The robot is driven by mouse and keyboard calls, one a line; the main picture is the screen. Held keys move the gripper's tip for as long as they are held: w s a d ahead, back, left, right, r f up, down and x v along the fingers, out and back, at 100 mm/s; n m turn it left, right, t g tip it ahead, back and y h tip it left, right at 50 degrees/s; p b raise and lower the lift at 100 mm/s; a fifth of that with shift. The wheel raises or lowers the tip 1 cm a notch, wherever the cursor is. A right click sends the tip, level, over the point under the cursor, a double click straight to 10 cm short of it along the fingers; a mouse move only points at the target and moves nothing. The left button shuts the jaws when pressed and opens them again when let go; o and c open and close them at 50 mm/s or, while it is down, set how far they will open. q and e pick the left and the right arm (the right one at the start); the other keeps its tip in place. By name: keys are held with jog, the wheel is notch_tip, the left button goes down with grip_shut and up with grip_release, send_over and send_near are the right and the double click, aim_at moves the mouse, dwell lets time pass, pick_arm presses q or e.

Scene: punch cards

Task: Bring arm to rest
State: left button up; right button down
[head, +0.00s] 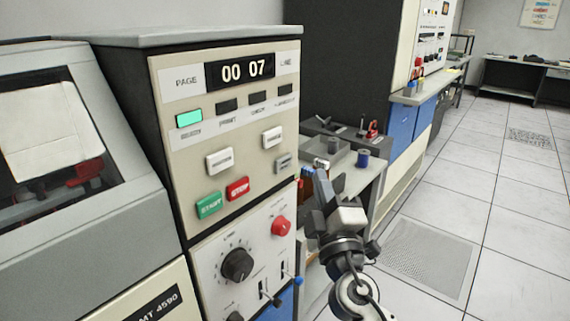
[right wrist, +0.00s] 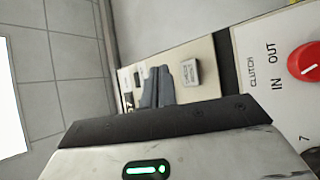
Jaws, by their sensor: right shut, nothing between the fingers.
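My right gripper (head: 328,187) is in the head view, just right of the control panel (head: 232,160) and in front of a low side table. Its fingers point up and are shut with nothing between them. In the right wrist view my gripper (right wrist: 158,86) shows as two grey fingers close together, left of a grey push button (right wrist: 191,72). My right forearm comes up from the bottom of the head view. My left gripper is in neither view.
The panel carries a green START button (head: 209,205), a red STOP button (head: 237,188) and a red knob (head: 281,226), also in the wrist view (right wrist: 305,62). A blue spool (head: 362,158) stands on the side table (head: 373,180). Tiled floor (head: 505,215) is open at right.

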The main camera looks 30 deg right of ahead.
dwell(0.3)
jog(key=s+a+f+m+g+y+p, duration=0.1)
jog(key=s+a+f+m+g+y, duration=0.2)
jog(key=f, duration=0.7)
jog(key=s+a+f+m+g+y+p, duration=0.1)
jog(key=s+a+f+m+g+y, duration=0.2)
jog(key=f, duration=0.7)
jog(key=s+a+f+m+g+y, duration=0.2)
jog(key=s+a+f+g, duration=0.3)
jog(key=s+a+f, duration=0.3)
notch_tip(320, 180, down, 2)
jog(key=shift+s+a+f+g+y, duration=0.2)
jog(key=shift+s+a+g+y, duration=0.2)
jog(key=shift+s+y, duration=0.6)
jog(key=shift+s, duration=0.2)
